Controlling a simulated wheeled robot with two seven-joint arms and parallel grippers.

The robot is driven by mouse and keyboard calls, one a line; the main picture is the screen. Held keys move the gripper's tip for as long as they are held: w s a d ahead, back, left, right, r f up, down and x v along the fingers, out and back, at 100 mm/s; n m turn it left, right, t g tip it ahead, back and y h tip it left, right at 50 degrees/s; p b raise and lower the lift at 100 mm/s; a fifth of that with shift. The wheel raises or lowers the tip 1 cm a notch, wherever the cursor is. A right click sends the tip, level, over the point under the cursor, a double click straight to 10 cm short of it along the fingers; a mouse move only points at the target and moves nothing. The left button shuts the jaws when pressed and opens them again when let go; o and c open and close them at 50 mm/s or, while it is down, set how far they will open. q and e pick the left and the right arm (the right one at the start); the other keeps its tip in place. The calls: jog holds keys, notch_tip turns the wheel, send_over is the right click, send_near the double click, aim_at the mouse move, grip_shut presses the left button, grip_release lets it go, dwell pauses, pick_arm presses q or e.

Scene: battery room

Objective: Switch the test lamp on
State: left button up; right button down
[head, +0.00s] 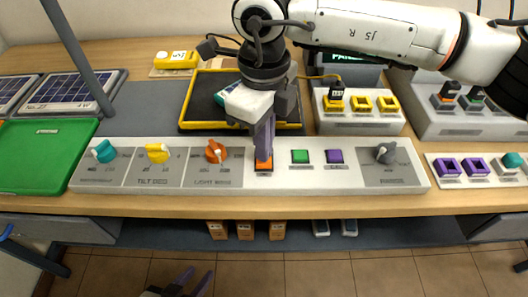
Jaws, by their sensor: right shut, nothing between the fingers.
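A long white control panel (337,178) lies along the front of the bench. It carries teal (104,151), yellow (157,153) and orange (215,152) knobs, then orange (264,164), green (300,157) and purple (334,156) buttons, and a grey knob (386,153) at the right end. My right gripper (264,155) is shut and points down at the orange button, its tips at or just above it; I cannot tell whether they touch. My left gripper (194,279) is open and empty, low in front of the bench. I cannot pick out the test lamp.
A black tray with a yellow rim (186,116) lies behind the panel, partly hidden by my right arm. A green tray (45,147) and solar panels (70,92) are at the left. Grey units with sockets (360,122) stand at the right. Small boxes (245,230) sit below the bench.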

jog(key=shift+f+b, duration=0.8)
jog(key=shift+f, duration=0.05)
dwell(0.8)
jog(key=shift+r, duration=0.1)
jog(key=shift+r+p, duration=1.7)
jog(key=shift+r, duration=1.75)
